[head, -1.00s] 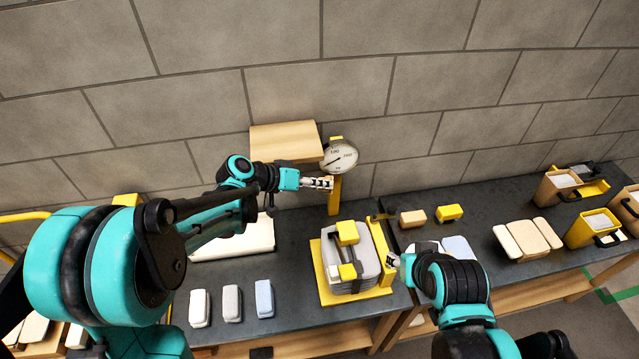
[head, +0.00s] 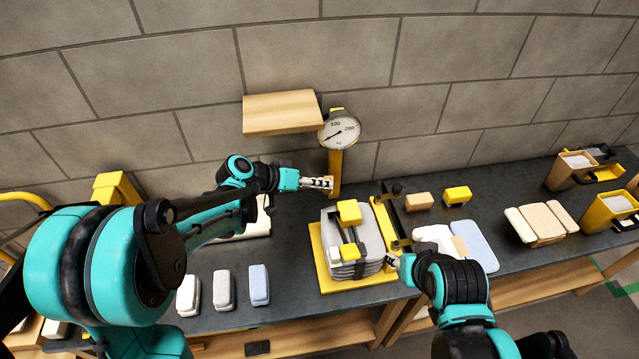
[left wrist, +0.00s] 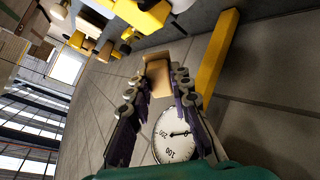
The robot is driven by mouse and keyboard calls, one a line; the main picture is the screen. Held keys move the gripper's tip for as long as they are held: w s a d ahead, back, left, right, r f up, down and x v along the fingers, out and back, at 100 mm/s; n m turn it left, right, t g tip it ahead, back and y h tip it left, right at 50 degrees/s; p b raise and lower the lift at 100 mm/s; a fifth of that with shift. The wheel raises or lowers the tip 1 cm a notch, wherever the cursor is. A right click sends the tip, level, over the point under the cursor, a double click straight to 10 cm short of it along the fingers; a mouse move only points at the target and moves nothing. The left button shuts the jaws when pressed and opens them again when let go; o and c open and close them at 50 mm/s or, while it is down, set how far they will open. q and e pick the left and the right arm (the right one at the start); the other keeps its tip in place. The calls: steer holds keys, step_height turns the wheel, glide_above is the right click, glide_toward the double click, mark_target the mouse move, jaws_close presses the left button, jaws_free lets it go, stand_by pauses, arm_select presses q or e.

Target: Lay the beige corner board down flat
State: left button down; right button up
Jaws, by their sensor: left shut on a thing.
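The beige corner board (left wrist: 158,78) is between the fingers of my left gripper (left wrist: 158,92) in the left wrist view, with a bent edge at its far end. In the head view my left gripper (head: 318,183) is shut on it, and only a small tan part of the board (head: 329,184) shows at the fingertips, in front of the yellow post. It is above the bench; its exact tilt I cannot tell. My right gripper (head: 393,261) is low beside the yellow platform; its jaws are too small to read.
A round dial (head: 339,131) tops the yellow post (head: 335,165), beside a wooden wall shelf (head: 283,112). A strapped grey stack (head: 370,235) stands on a yellow platform (head: 325,277). Several small blocks and pads lie on the dark bench (head: 300,220), which has bare patches between them.

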arm_select(q)
steer(key=shift+r, duration=0.1)
step_height(320, 180, down, 8)
steer(key=b, duration=0.6)
steer(key=shift+r, duration=0.25)
steer(key=c, duration=1.3)
jaws_free()
steer(key=shift+s, duration=0.1)
steer(key=v, duration=1.2)
